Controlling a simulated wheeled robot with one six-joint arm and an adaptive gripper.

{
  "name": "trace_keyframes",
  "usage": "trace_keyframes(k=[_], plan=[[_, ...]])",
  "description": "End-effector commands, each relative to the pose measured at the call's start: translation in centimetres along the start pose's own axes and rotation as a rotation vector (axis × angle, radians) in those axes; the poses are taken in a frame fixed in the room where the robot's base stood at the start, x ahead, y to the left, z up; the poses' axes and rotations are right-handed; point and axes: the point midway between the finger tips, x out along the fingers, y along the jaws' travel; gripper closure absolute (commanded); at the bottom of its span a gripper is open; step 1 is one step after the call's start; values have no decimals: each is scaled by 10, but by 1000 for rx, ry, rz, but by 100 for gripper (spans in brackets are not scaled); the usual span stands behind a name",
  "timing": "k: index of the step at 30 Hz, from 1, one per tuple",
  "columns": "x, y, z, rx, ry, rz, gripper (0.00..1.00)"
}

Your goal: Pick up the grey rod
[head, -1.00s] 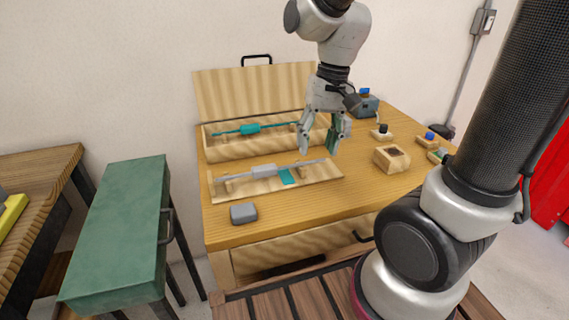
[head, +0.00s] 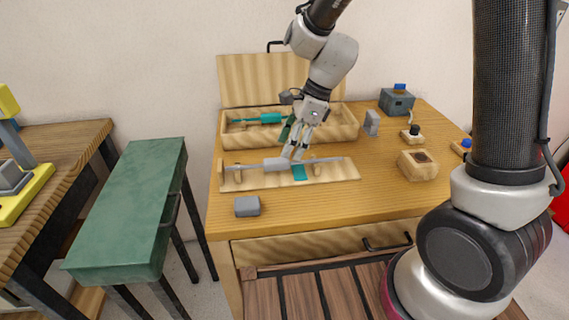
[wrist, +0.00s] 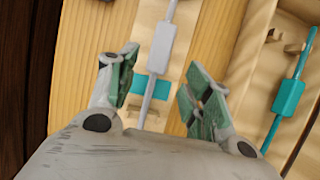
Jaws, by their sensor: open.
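The grey rod (head: 277,164), with a thick block at its middle, lies across supports on a shallow wooden tray (head: 341,172). It also shows in the wrist view, where its block (wrist: 160,55) lies between my fingers in the picture. My gripper (head: 295,152) is open and close over the rod, just right of the block in the head view. The green-padded fingers show on either side in the wrist view (wrist: 163,80). I cannot tell whether the fingertips reach down around the rod. Nothing is held.
A teal rod (head: 270,118) lies in the lidded wooden box (head: 345,124) behind. A teal patch (head: 300,173) is on the tray. A grey block (head: 247,206), a small upright grey block (head: 372,122) and a wooden block with a hole (head: 418,165) stand on the table around it.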

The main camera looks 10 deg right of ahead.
Motion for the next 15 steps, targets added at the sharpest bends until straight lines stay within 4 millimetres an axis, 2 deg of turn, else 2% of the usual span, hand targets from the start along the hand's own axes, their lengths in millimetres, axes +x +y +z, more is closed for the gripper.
trace_keyframes(k=[3, 7, 15], plan=[[21, 4, -2, 1, 2, 5, 50], [37, 3, -1, -1, 1, 3, 50], [42, 3, -1, -1, 0, 0, 50]])
